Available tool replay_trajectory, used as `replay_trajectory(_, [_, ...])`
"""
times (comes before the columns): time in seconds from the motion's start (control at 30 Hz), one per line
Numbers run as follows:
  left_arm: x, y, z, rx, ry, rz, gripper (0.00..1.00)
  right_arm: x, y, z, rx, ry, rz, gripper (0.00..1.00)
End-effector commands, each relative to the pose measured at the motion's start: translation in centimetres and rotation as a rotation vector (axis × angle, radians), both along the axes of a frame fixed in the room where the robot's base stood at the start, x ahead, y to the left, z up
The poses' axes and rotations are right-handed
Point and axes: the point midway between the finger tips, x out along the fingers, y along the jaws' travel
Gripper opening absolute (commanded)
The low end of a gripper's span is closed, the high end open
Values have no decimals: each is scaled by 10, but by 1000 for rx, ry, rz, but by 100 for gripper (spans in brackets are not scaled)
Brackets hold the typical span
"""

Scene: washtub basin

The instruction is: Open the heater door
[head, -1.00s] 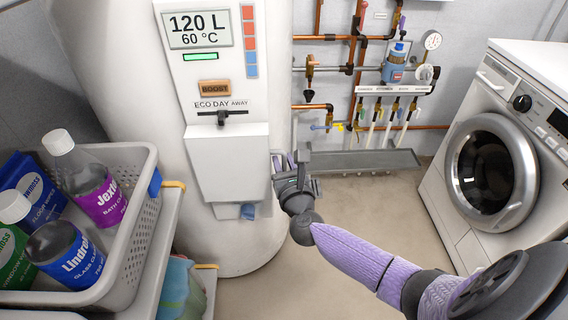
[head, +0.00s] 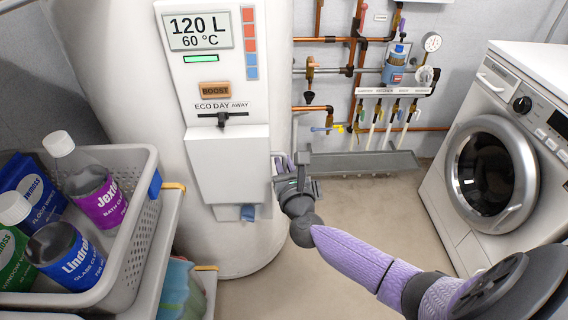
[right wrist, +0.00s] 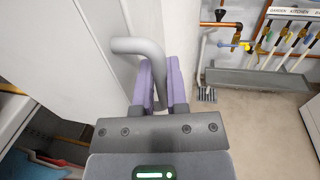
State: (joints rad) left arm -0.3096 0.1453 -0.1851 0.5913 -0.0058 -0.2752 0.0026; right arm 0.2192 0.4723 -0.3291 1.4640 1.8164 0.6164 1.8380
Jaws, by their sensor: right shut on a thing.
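The heater (head: 140,110) is a tall white cylinder with a control panel on its front in the head view. Its white door (head: 228,170) sits below the panel's slider, and no clear gap shows at its edges. A grey bent bar handle (right wrist: 140,47) stands out from the white surface in the right wrist view. My right gripper (head: 284,160) is at the door's right edge. Its purple fingers (right wrist: 160,82) are shut on the handle, partly hiding it. My left gripper is not in view.
A grey basket (head: 128,235) of bottles stands on a shelf at the left. Pipes and valves (head: 390,90) line the back wall above a grey trough (head: 370,162). A washing machine (head: 495,150) stands at the right. The floor between is clear.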

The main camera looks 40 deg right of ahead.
Motion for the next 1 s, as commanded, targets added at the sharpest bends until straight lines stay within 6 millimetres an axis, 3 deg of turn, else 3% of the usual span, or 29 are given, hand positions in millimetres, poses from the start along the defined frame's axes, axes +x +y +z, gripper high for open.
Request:
replay_trajectory(0.5, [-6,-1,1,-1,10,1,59,0,0,-1,1,2,0,0])
replay_trajectory(1.0, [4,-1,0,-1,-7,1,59,-4,2,-1,3,3,-32,0])
